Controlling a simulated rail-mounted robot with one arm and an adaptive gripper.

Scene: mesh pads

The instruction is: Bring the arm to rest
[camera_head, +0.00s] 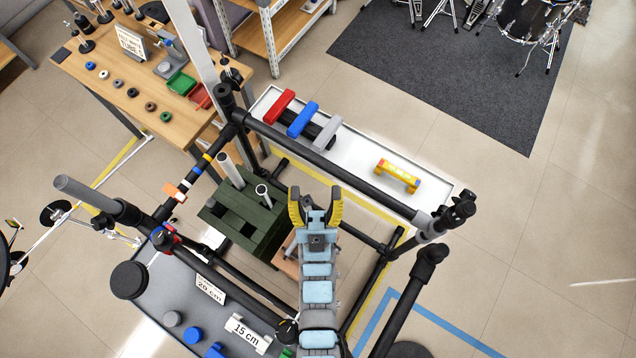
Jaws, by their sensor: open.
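My gripper (316,205) shows in the head view near the middle of the frame, with yellow and black fingers spread apart and nothing between them. My arm's light blue links run down from it to the bottom edge. The gripper is just right of a dark green block (240,215) with square openings and upright grey tubes. The gripper appears apart from the block, though its height above the floor is hard to tell.
A black tube frame (330,172) surrounds the arm. A white tray (350,150) behind holds red, blue and grey handled pieces and a yellow piece (397,176). A wooden table (140,75) stands upper left; a grey tray (180,290) lies lower left.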

